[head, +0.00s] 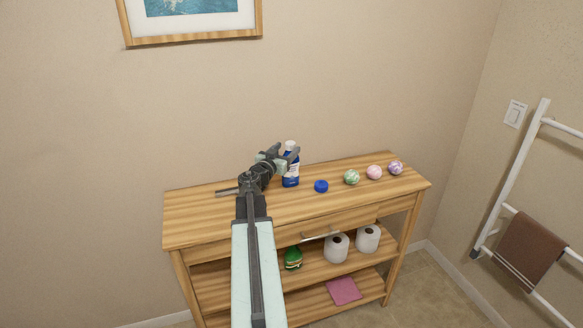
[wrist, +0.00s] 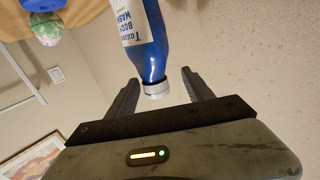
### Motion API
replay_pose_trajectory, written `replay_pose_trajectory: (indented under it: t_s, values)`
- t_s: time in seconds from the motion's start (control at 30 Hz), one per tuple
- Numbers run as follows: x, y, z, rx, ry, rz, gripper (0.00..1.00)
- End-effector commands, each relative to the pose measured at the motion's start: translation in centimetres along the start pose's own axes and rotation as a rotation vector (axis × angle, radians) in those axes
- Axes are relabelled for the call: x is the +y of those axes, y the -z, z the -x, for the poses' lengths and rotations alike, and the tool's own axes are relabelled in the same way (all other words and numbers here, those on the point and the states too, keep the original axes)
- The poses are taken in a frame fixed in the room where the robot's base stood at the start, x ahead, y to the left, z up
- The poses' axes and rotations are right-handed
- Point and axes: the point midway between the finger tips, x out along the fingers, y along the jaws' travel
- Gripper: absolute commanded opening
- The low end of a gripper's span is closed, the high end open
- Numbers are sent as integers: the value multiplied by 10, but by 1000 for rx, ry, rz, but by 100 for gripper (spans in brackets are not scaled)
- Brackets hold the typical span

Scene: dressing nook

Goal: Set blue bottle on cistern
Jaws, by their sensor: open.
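The blue bottle (head: 291,180) has a white cap and a white label, and stands upright on the wooden console's top. It also shows in the wrist view (wrist: 147,45), upside down in the picture, with the label reading body wash. My gripper (head: 284,157) is at the bottle's upper part, open. In the wrist view its two fingers (wrist: 159,80) lie on either side of the bottle's cap end, with gaps visible on both sides. Part of the bottle is hidden by the gripper in the head view. No cistern is in view.
On the console top (head: 210,225) a blue round item (head: 321,186), a green-white ball (head: 351,177), a pink ball (head: 374,172) and a purple ball (head: 396,168) stand right of the bottle. Shelves below hold toilet rolls (head: 336,247) and a green bottle (head: 293,258). A towel rail (head: 515,190) stands right.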

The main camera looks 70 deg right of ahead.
Motion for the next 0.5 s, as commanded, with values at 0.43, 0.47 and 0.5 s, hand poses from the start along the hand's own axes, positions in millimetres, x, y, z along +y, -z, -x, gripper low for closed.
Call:
replay_pose_trajectory:
  t_s: [0.43,0.47,0.5]
  values:
    - [8,-2,-53,0,0,0,60]
    - [8,-2,-52,0,0,0,60]
    - [8,-2,-52,0,0,0,60]
